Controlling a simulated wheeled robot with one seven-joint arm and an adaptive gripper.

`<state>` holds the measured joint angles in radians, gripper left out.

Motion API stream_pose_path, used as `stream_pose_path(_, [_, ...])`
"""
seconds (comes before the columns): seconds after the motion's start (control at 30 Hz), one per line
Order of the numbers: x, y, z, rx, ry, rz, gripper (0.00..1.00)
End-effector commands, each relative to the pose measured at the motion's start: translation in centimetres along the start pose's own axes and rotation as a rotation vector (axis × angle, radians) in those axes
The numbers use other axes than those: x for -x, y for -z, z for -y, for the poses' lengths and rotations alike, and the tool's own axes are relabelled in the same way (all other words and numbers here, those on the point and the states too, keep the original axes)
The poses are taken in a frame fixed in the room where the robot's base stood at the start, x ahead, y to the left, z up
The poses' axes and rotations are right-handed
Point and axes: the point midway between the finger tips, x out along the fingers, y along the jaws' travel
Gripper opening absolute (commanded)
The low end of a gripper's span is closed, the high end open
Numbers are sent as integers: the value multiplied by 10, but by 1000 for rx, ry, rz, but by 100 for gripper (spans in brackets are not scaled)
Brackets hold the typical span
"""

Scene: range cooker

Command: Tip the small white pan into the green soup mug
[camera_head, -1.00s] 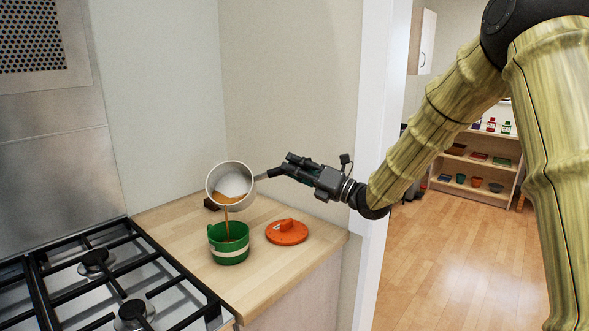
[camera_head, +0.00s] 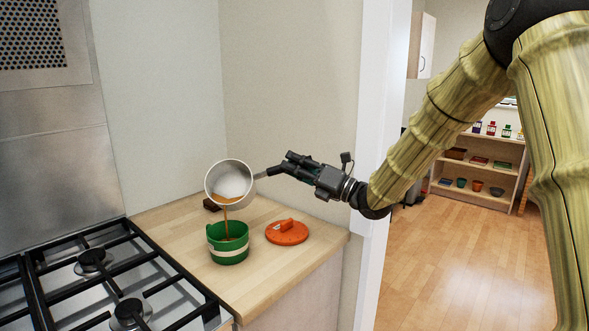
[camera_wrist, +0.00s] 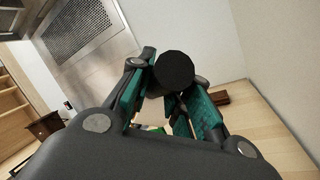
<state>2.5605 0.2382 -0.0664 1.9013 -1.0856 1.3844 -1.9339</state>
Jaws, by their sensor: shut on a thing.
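The small white pan (camera_head: 232,178) is tilted steeply, with its open mouth towards the camera, above the green soup mug (camera_head: 228,252). A stream of brown soup (camera_head: 225,221) runs from the pan's lower rim down into the mug. The mug stands upright on the counter and has a pale band around it. My gripper (camera_head: 276,171) is shut on the pan's handle, to the right of the pan. In the wrist view the dark end of the handle (camera_wrist: 174,70) shows between the fingers, and the pan itself is hidden.
An orange lid (camera_head: 287,233) lies on the wooden counter (camera_head: 262,273) right of the mug. A small dark brown block (camera_head: 211,205) lies behind the mug. The gas hob (camera_head: 95,275) is at the left, and walls close off the back.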

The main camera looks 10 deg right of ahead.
Motion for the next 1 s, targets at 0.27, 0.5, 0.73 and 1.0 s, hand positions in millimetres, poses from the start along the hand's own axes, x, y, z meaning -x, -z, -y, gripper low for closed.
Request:
stream_pose_path(0.27, [0,0,-2,16,-10,4,0])
stream_pose_path(0.5, [1,0,-3,29,-16,6,0])
stream_pose_path(0.73, [1,0,-4,41,-22,8,0])
stream_pose_path(1.0, [1,0,-5,52,-27,10,0])
